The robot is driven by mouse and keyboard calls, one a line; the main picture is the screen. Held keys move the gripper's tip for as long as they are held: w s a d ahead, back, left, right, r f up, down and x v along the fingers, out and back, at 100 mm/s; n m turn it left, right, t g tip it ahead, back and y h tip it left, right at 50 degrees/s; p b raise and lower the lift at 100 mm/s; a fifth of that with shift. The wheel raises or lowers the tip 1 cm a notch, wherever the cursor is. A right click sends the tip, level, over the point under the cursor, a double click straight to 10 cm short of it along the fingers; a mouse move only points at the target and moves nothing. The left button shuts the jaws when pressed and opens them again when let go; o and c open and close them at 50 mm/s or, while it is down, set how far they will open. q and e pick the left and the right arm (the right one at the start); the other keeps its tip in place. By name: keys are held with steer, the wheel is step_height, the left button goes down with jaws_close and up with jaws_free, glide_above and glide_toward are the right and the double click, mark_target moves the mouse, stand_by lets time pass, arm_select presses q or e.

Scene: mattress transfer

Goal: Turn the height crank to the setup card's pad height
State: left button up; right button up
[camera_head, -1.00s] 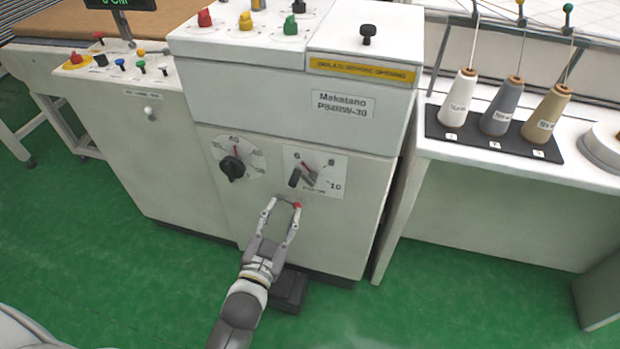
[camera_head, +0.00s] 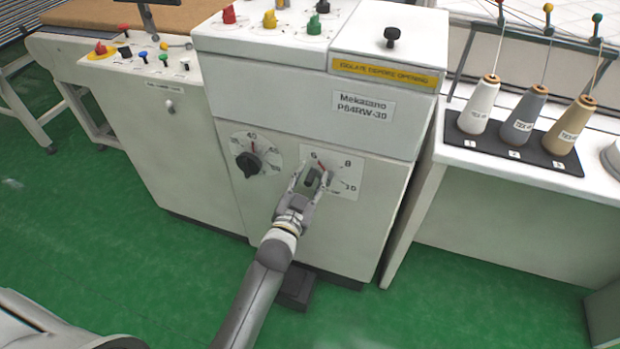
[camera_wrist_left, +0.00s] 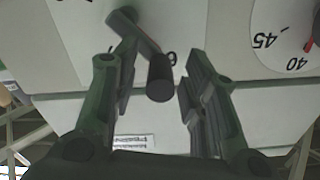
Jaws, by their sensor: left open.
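The height crank (camera_head: 312,178) is a dark handle on a white dial plate (camera_head: 343,184) on the front of the machine cabinet. The plate shows 6, 8 and 10, with a red pointer near 6. My left gripper (camera_head: 309,174) is open in front of this dial, its fingers on either side of the crank handle. In the left wrist view the crank's dark knob (camera_wrist_left: 160,78) stands between the open fingers (camera_wrist_left: 158,100), with gaps visible, so it is not gripped. The setup card is not clearly in view. My right gripper is not in view.
A second dial (camera_head: 249,165) with a black knob sits just left of the crank. Colored buttons (camera_head: 270,19) line the cabinet top. A table with thread cones (camera_head: 526,115) stands right.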

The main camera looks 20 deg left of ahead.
arm_select(q)
jaws_close()
stand_by(0.3)
steer(key=shift+a+f+n, duration=0.1)
steer(key=shift+n, duration=0.2)
steer(key=shift+w+a+f+n+p, duration=0.1)
steer(key=shift+a+f+n+p, duration=0.25)
steer(key=shift+n, duration=0.55)
steer(key=shift+a+f+n+b, duration=0.1)
steer(key=shift+f+n+b, duration=0.2)
steer(key=shift+f+n, duration=1.3)
steer(key=shift+a+f+n+b, duration=0.1)
steer(key=shift+f+n+b, duration=0.15)
steer(key=shift+n, duration=2.6)
steer(key=shift+a+f+n+b, duration=0.1)
steer(key=shift+f+n+b, duration=0.2)
steer(key=shift+f+n, duration=1.3)
steer(key=shift+d+r+n, duration=0.1)
steer(key=shift+r+n, duration=0.6)
steer(key=shift+n, duration=0.15)
